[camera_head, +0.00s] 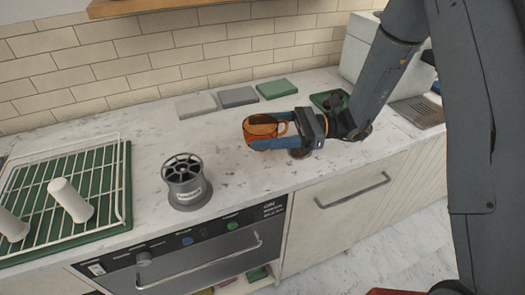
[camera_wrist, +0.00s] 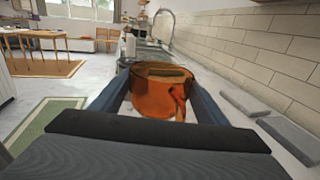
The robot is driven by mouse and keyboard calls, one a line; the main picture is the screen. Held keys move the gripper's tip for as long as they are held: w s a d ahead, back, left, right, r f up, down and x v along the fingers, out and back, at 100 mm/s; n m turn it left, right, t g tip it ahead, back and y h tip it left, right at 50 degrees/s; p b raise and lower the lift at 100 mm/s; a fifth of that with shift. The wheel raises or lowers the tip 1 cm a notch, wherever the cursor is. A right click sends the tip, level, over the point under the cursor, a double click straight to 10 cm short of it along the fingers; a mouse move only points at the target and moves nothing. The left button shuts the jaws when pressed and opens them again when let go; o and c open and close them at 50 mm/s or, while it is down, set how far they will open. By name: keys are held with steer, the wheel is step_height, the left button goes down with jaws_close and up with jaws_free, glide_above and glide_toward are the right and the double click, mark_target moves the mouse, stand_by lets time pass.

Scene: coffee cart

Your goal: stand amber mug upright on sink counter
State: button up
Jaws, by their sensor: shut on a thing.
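The amber mug (camera_head: 262,127) is a see-through orange cup, held between the blue-grey fingers of my gripper (camera_head: 268,141) above the marble counter (camera_head: 235,165). In the wrist view the amber mug (camera_wrist: 158,92) sits between both fingers of my gripper (camera_wrist: 160,85), with its handle towards the camera. It looks roughly upright, with its opening up. In the head view the near finger hides its lower part, and I cannot tell whether its base touches the counter.
A grey ribbed holder (camera_head: 187,183) stands left of my gripper. A white wire rack (camera_head: 70,190) with white cups is at the far left. Flat grey and green blocks (camera_head: 238,97) lie along the wall. Bare counter lies between holder and gripper. A faucet (camera_wrist: 165,22) shows farther along.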

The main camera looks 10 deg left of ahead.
step_height(320, 180, down, 3)
steer(key=shift+d+r+p, duration=0.1)
steer(key=shift+p, duration=0.25)
steer(key=shift+f+p, duration=0.6)
steer(key=shift+f, duration=1.7)
steer(key=shift+f, duration=0.1)
steer(key=shift+f, duration=0.1)
steer(key=o, duration=1.1)
